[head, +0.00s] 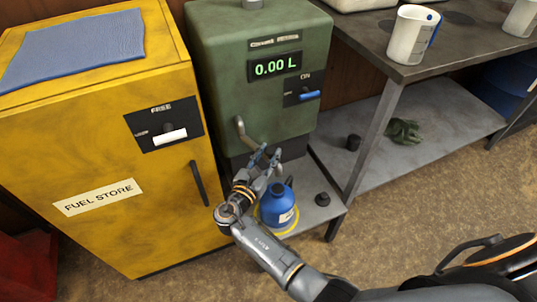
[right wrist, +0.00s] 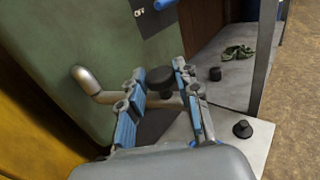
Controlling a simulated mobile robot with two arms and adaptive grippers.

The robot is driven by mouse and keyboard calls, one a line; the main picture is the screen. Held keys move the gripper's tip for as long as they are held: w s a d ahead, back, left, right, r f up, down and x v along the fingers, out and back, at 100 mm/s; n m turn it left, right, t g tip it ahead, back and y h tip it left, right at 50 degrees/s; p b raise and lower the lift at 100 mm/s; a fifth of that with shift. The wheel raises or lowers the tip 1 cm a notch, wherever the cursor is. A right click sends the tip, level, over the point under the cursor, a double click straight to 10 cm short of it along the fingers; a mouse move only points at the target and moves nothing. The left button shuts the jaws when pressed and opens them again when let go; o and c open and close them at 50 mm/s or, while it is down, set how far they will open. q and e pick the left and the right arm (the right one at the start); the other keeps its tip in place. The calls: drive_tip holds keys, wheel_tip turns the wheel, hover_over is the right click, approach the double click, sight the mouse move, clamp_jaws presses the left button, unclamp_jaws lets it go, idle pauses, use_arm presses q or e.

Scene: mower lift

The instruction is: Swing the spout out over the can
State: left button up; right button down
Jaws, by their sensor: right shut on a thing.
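The spout (head: 243,130) is a bent metal pipe on the front of the green dispenser (head: 225,75). In the right wrist view the spout (right wrist: 88,84) runs right, behind my finger, towards a black knob (right wrist: 160,77) between the fingers. My right gripper (head: 268,157) is shut on the spout near its end; its fingers (right wrist: 160,90) partly hide the hold. The blue can (head: 277,210) stands upright on a yellow ring on the low shelf, just below my gripper and partly behind my wrist. My left gripper is not in view.
The yellow fuel store cabinet (head: 100,170) stands close on the left. The dispenser display reads 0.00 L, with a blue lever (head: 309,95) beside ON. A black cap (head: 322,199) sits right of the can. A workbench (head: 440,60) with mugs (head: 412,35) stands at right.

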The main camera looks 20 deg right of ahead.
drive_tip(key=c, duration=1)
unclamp_jaws()
drive_tip(key=shift+a, duration=0.1)
wheel_tip(320, 180, up, 10)
